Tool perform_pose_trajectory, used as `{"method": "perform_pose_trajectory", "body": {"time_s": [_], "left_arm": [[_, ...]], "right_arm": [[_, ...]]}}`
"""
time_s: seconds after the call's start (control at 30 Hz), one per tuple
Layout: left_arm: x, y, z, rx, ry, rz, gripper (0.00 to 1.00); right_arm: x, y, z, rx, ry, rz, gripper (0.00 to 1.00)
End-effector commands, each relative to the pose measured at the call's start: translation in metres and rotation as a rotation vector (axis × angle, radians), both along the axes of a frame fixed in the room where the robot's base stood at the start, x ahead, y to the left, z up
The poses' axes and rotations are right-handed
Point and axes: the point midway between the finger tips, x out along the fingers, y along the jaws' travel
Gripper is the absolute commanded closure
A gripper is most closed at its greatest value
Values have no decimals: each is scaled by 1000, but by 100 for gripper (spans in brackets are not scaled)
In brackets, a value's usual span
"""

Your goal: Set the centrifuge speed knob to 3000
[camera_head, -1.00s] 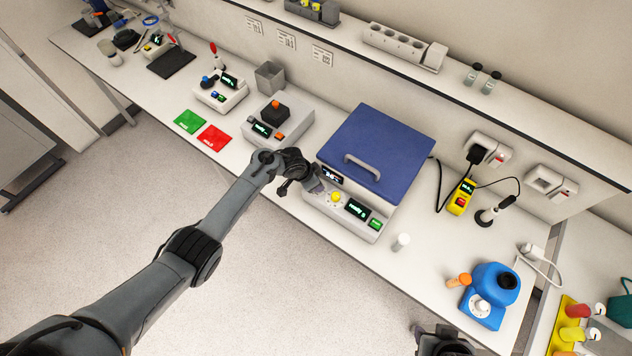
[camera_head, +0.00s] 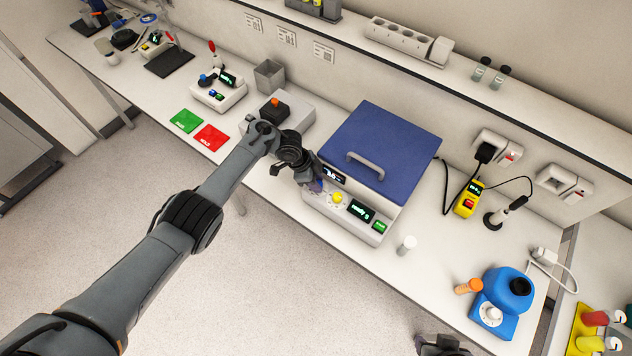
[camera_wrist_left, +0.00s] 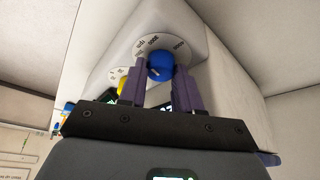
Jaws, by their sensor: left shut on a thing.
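The centrifuge (camera_head: 372,205) stands on the bench with its blue lid (camera_head: 385,140) closed. Its front panel has a yellow knob (camera_head: 337,198), a lit display (camera_head: 361,210) and a green button (camera_head: 379,227). My left gripper (camera_head: 317,187) is at the panel's left end, left of the yellow knob. In the left wrist view, its two purple fingers are shut on a blue knob (camera_wrist_left: 160,66) over a pale round dial (camera_wrist_left: 172,42) with printed labels. I cannot read the knob's setting for sure. The blue knob is hidden in the head view. My right gripper (camera_head: 440,346) is cut off at the bottom edge.
A small white cylinder (camera_head: 407,245) stands right of the centrifuge. A blue device (camera_head: 503,298) sits further right. A grey-white device with an orange-topped part (camera_head: 275,103) is behind my left wrist. Green (camera_head: 186,121) and red (camera_head: 211,137) mats lie to the left.

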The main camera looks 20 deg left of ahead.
Motion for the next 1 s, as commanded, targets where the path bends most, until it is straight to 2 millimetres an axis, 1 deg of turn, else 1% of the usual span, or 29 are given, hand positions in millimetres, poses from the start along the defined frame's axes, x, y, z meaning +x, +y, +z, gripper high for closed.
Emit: {"method": "perform_pose_trajectory", "body": {"time_s": [0.33, 0.37, 0.4, 0.43, 0.77, 0.87, 1.0], "left_arm": [[0, 1, -1, 2, 1, 0, 98], [0, 1, -1, 2, 1, 0, 66], [0, 1, -1, 2, 1, 0, 60], [0, 0, -1, 2, 1, 0, 58], [0, 1, 2, 1, 0, -1, 58], [0, 4, 9, 0, -2, -1, 58], [-2, 12, 27, 3, -3, -1, 58]], "right_arm": [[0, -1, 0, -5, -1, 4, 60], [0, -1, 0, -5, -1, 4, 60], [0, -1, 0, -5, -1, 4, 60], [0, -1, 0, -5, -1, 4, 60], [0, 0, 1, 0, 0, 0, 60], [0, 1, 4, 3, -1, -1, 60], [0, 1, 10, 4, 0, -3, 60]]}}
